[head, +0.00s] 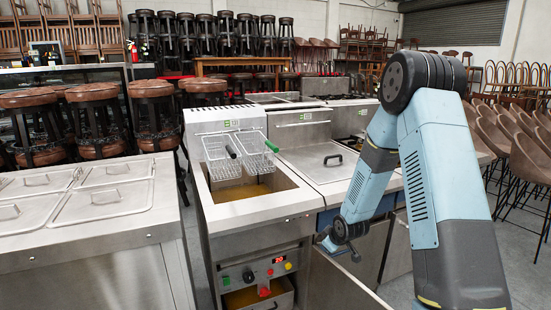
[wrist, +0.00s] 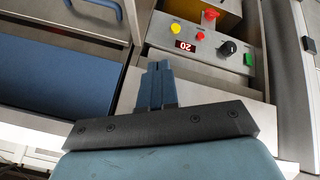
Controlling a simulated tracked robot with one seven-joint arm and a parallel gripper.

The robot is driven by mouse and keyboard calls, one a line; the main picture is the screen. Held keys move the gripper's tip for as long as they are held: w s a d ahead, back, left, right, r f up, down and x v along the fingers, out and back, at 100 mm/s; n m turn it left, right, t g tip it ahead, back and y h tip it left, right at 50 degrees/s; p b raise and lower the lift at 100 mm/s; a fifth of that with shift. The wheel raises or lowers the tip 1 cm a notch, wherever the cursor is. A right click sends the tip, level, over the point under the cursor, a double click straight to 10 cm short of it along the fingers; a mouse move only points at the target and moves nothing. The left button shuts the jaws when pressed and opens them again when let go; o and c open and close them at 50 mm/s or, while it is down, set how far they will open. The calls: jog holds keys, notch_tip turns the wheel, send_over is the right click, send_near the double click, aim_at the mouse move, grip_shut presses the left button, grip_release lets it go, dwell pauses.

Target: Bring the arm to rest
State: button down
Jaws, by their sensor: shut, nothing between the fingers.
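My gripper (wrist: 156,68) shows in the wrist view with its two blue-grey fingers together and nothing between them. Its fingertips point toward the front of the fryer (head: 262,204), below a control panel (wrist: 205,43) with a red display, a black knob and coloured buttons. I cannot tell how far apart they are. In the head view my arm rises at the right, bends at a high elbow and slopes down to the fryer's right front corner. The fingers cannot be made out there.
Two wire baskets (head: 222,159) hang over the fryer's oil. A steel counter with lids (head: 103,200) stands at the left. A steel unit with a lid (head: 323,163) adjoins the fryer's right. Stacked stools (head: 41,125) and brown chairs (head: 527,160) crowd the sides.

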jog(key=s+d+r+m+h, duration=0.15)
jog(key=s+r, duration=0.25)
jog(key=r, duration=0.4)
jog(key=s+d+r+m, duration=0.2)
jog(key=s+r, duration=0.2)
jog(key=r, duration=0.5)
jog(key=s+d+r+m+h, duration=0.1)
jog(key=s+r, duration=0.3)
jog(key=r, duration=0.4)
jog(key=s+r+m, duration=0.1)
jog(key=s+r, duration=0.3)
jog(key=s, duration=0.4)
jog(key=s+r+m, duration=0.2)
jog(key=s+r, duration=0.2)
jog(key=s, duration=0.4)
jog(key=s+r+m+g, duration=0.1)
jog(key=s+r, duration=0.3)
jog(key=s, duration=0.4)
jog(key=shift+s+d+r+m, duration=0.35)
jog(key=shift+m, duration=0.3)
